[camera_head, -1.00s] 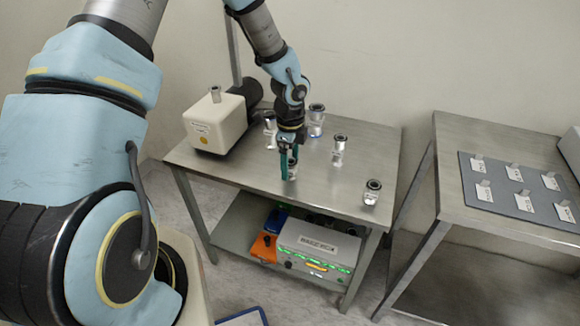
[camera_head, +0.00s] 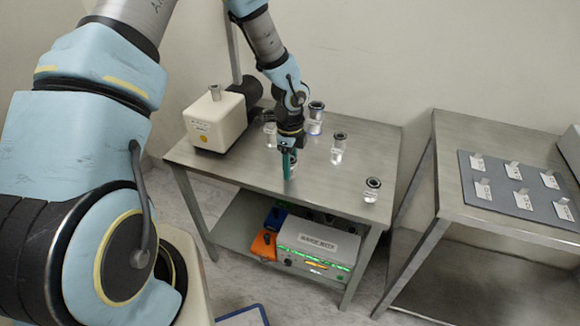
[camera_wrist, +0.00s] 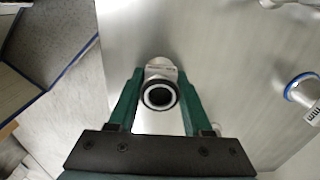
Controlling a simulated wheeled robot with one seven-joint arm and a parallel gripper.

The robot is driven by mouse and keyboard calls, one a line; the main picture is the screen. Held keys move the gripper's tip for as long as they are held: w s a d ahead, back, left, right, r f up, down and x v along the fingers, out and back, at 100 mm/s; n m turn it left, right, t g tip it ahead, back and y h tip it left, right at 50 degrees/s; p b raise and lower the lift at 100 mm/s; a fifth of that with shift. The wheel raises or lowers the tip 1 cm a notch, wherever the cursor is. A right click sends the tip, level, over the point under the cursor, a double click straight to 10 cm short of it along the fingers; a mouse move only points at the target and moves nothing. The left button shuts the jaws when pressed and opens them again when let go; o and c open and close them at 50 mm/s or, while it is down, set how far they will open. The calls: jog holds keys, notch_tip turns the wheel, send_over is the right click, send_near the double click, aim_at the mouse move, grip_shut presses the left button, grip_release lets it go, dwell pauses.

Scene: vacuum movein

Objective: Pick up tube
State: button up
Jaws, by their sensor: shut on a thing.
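My gripper (camera_head: 287,163) is at the front part of the left steel table (camera_head: 240,165). In the wrist view my gripper (camera_wrist: 160,92) has its two green fingers on either side of one tube (camera_wrist: 160,94), shut on it. This tube has a dark ring around its open top and a clear body with a label. In the head view the held tube (camera_head: 292,158) is mostly hidden behind the fingers, so I cannot tell if it touches the table. Other tubes stand upright: one at the back (camera_head: 316,118), one in the middle (camera_head: 338,148), one at the right (camera_head: 371,190), one behind my wrist (camera_head: 269,128).
A cream vacuum pump (camera_head: 215,122) stands at the table's left. A control box (camera_head: 315,248) and an orange item (camera_head: 264,243) are on the lower shelf. A second table (camera_head: 490,222) at the right holds a grey mat (camera_head: 517,207) with several labelled places.

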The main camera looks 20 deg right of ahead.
grip_shut()
